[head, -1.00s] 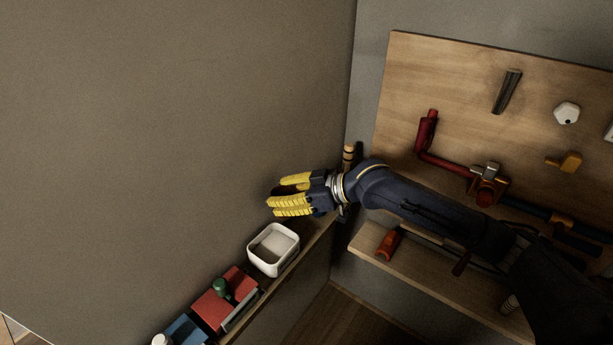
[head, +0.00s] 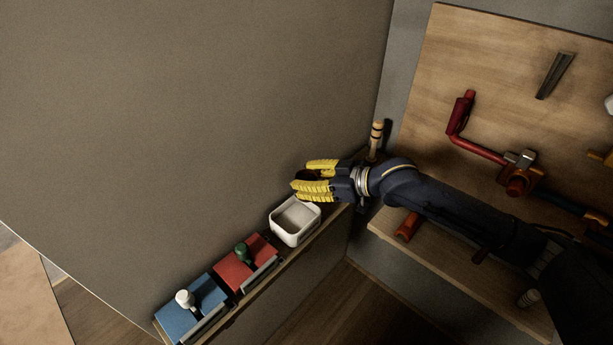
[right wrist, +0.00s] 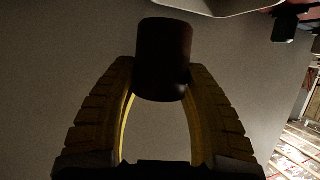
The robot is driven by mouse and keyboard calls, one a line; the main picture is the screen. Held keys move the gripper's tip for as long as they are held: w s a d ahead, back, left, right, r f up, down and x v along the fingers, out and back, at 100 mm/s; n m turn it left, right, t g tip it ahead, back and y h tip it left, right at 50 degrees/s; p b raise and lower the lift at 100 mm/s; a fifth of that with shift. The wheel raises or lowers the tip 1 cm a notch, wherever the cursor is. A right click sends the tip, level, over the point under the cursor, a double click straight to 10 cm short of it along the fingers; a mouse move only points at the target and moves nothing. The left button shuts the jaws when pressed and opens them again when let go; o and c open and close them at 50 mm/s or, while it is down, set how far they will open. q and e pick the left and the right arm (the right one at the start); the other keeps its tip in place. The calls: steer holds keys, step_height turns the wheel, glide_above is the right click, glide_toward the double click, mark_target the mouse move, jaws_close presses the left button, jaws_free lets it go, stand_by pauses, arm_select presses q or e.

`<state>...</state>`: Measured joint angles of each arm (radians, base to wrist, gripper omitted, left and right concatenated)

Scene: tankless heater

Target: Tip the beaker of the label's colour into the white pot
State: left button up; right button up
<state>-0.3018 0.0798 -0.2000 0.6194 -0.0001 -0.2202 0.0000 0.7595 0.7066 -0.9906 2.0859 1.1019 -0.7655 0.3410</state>
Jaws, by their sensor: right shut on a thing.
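My right gripper (head: 312,178) is shut on a dark beaker (right wrist: 164,60), which looks dark brown in the poor light. In the right wrist view the gripper's yellow fingers (right wrist: 160,85) press on its sides; its contents are hidden. In the head view the beaker is a small dark patch (head: 304,175) between the fingers. The white pot (head: 287,236) stands on the narrow shelf just below the gripper in the picture and looks empty. A white edge, likely the pot's, shows at the top of the wrist view (right wrist: 215,8). I cannot make out a label. My left gripper is not in view.
A wooden peg (head: 376,140) rises behind the gripper. A pipe board (head: 500,90) is at right. The wall closes the back.

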step_height(320, 180, down, 2)
steer(key=shift+f, duration=0.1)
steer(key=n, duration=0.1)
steer(key=n+t+h, duration=0.1)
steer(key=shift+a+r+n+h, duration=0.1)
steer(key=shift+r+n+h, duration=0.2)
steer(key=shift+r, duration=0.1)
steer(key=shift+n+t+h, duration=0.3)
steer(key=shift+n, duration=0.1)
steer(key=shift+s+a+f+n+t+h, duration=0.1)
steer(key=shift+s+f+n+t+h, duration=0.1)
steer(key=shift+n+t+h, duration=0.65)
steer(key=shift+w, duration=0.1)
steer(key=shift+n, duration=0.25)
steer(key=shift+f, duration=0.15)
steer(key=shift+n+t, duration=0.25)
steer(key=shift+n, duration=0.25)
